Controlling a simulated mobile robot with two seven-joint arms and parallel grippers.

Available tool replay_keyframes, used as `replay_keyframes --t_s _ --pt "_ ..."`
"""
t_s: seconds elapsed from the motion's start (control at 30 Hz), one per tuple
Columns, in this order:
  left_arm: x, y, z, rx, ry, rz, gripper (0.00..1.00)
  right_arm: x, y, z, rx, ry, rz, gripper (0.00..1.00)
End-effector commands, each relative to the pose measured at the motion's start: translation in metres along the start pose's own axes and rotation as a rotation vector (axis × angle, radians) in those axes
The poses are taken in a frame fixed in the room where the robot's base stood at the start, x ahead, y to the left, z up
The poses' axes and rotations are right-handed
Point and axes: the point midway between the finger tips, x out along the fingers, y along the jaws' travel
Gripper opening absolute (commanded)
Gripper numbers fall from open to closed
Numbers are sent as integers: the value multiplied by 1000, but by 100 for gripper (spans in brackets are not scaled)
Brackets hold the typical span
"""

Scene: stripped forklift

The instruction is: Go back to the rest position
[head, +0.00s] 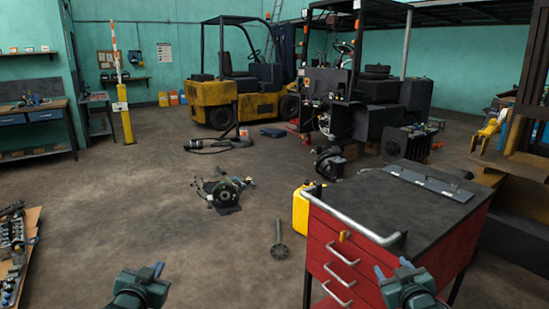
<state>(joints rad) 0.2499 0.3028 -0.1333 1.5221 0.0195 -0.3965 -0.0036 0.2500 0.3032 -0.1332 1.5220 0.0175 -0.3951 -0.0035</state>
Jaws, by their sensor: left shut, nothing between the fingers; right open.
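My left gripper (154,271) is at the bottom of the head view, left of the middle, over bare floor. Its fingers are shut with nothing held. My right gripper (391,270) is at the bottom right, in front of the red tool cabinet (348,235). Its fingers stand apart and hold nothing. Whether it touches the cabinet I cannot tell. Both forearms are cut off by the lower edge of the picture.
The cabinet's dark top (385,205) and handle (350,225) stand close on the right. A yellow canister (301,210) is beside it. Engine parts (226,191) lie mid-floor. A yellow forklift (240,85) stands behind. A parts-laden table (22,260) is at left.

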Motion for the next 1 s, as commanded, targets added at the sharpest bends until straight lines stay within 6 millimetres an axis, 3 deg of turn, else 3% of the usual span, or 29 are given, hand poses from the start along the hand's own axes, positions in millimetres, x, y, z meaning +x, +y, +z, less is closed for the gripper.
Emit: replay_keyframes --t_s 0.03,0.17,0.3,0.4,0.53,0.7,1.0 --pt "-17 24 24 -7 -30 36 0 -17 -24 24 8 -30 -36 53" --pt "-69 80 75 -37 -99 124 0 -69 -80 75 38 -99 -125 53" --pt "-145 138 121 -94 -184 221 0 -145 -138 121 96 -185 -222 53" --pt "-198 169 141 -141 -241 273 0 -198 -169 141 143 -242 -274 53" --pt "-250 193 153 -193 -298 315 0 -251 -193 152 195 -299 -317 53" --pt "-282 205 156 -227 -333 338 0 -282 -206 156 229 -334 -339 53" --pt "-284 206 156 -230 -336 339 0 -285 -206 156 232 -337 -340 53"
